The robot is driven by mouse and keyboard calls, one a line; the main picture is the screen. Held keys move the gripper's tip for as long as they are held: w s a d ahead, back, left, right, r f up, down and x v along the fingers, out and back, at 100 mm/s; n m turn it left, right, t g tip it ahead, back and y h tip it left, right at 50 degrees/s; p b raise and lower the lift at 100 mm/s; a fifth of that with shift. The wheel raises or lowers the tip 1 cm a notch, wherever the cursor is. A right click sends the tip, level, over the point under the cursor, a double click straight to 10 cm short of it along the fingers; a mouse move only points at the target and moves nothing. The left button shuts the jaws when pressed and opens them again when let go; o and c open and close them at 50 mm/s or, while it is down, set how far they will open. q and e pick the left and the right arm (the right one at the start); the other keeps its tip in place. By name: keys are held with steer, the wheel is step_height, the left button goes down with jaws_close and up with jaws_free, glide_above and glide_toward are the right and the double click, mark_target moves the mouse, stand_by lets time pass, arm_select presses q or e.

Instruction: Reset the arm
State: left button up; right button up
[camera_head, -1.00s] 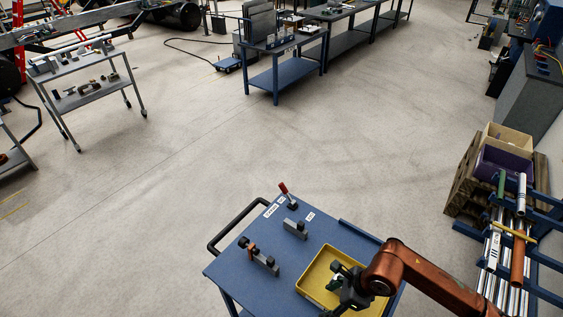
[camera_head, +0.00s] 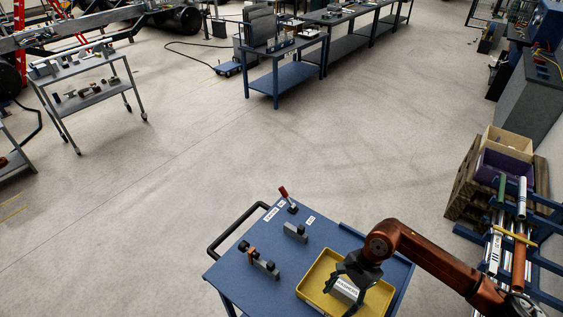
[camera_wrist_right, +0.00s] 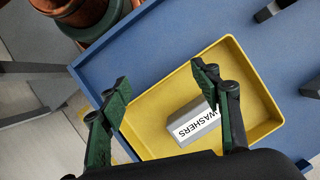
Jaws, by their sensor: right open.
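My right gripper (camera_head: 352,285) is over the yellow tray (camera_head: 308,290) on the blue cart, with its fingers spread. In the right wrist view the right gripper (camera_wrist_right: 165,105) is open, and a grey box labelled WASHERS (camera_wrist_right: 193,124) lies in the yellow tray (camera_wrist_right: 245,72) below, partly overlapped by one finger. The box (camera_head: 347,287) also shows in the head view between the fingers. I cannot tell the height of the fingertips above the tray. My left gripper is not in view.
A rack of tubes (camera_head: 512,240) and a purple bin (camera_head: 503,165) stand at right. Open floor lies beyond the cart.

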steer(key=d+r+n, duration=0.1)
steer(key=n, duration=0.1)
steer(key=w+r+n+g+h, duration=0.1)
steer(key=n, duration=0.2)
steer(key=w+d+r+n+g+h, duration=0.1)
steer(key=n, duration=0.2)
steer(key=shift+w+d+r, duration=0.1)
steer(key=shift+d+r, duration=0.05)
steer(key=shift+d, duration=0.2)
